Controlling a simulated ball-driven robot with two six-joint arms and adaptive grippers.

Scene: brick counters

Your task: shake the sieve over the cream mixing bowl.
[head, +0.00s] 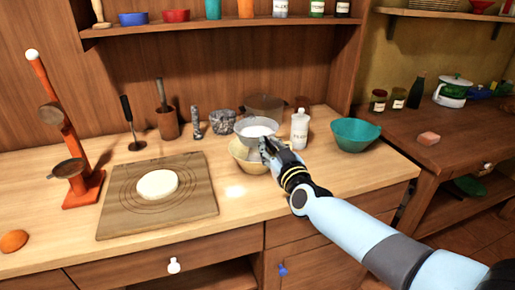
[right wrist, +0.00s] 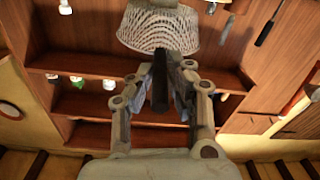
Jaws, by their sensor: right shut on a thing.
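The sieve (head: 256,127) holds white powder and is level above the cream mixing bowl (head: 244,160) on the wooden counter. My right gripper (head: 268,147) is shut on the sieve's handle, at the near side of the bowl. In the right wrist view the sieve's mesh basket (right wrist: 158,27) shows beyond the fingers, and its dark handle (right wrist: 160,85) lies between the fingertips (right wrist: 160,95). The gripper hides part of the bowl's right side. My left gripper is in neither view.
A white bottle (head: 299,130) stands close right of the bowl, and a teal bowl (head: 355,134) farther right. A glass bowl (head: 223,122) and a brown pot (head: 265,106) stand behind. A board (head: 115,215) with dough (head: 157,184) lies left. A shelf (head: 200,25) hangs above.

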